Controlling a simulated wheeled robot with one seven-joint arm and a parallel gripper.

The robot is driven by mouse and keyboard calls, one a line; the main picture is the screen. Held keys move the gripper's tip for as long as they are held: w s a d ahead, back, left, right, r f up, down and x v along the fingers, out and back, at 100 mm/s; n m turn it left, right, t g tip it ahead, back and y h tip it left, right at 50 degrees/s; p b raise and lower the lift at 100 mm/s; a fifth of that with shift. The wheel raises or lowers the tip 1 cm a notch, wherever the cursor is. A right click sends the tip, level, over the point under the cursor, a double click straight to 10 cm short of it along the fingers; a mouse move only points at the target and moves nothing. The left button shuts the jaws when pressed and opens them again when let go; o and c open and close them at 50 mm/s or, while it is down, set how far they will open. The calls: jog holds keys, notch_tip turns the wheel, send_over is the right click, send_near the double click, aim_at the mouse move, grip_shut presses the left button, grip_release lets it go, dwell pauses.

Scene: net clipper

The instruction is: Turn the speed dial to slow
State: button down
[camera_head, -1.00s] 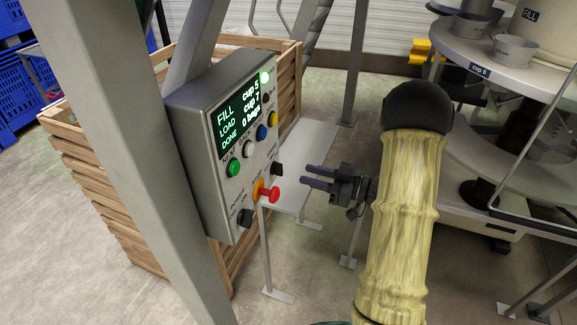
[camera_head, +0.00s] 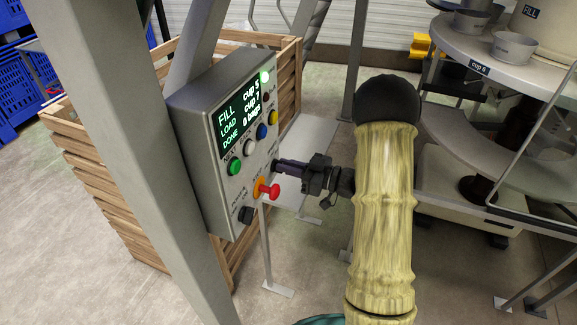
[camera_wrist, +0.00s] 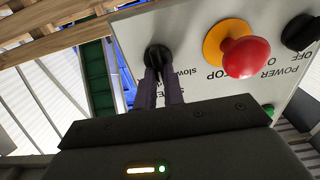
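The speed dial is a black knob on the control box; in the wrist view its black top (camera_wrist: 158,55) shows beside the upside-down words "slow" and "SPEED". My gripper (camera_head: 277,166) is at the right edge of the panel, with its two dark fingers pointing at the dial. In the wrist view the fingertips (camera_wrist: 160,72) are at the dial, one toward each side, with a narrow gap between the fingers. Whether they press on the knob is not clear. In the head view the fingertips mostly hide the dial, and its pointer direction cannot be read.
A red knob on a yellow base (camera_head: 268,190) sits close below my fingers. Another black knob (camera_head: 245,215) is lower on the panel. Green (camera_head: 234,166), white, blue and yellow buttons are above. The screen (camera_head: 238,115) reads FILL cup 5, LOAD cup 7, DONE 0 bags.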

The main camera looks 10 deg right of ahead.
jog(key=shift+f+n+b, duration=0.1)
jog(key=shift+n+b, duration=0.2)
jog(key=shift+b, duration=0.25)
jog(key=n+b, duration=0.2)
jog(key=b, duration=0.2)
jog(key=n+b, duration=0.3)
jog(key=b, duration=0.1)
jog(key=n+b, duration=0.3)
jog(key=b, duration=0.1)
jog(key=shift+s+a+f, duration=0.15)
jog(key=shift+s+a, duration=0.05)
jog(key=shift+s, duration=0.15)
jog(key=shift+n, duration=0.3)
jog(key=c, duration=1.5)
grip_release()
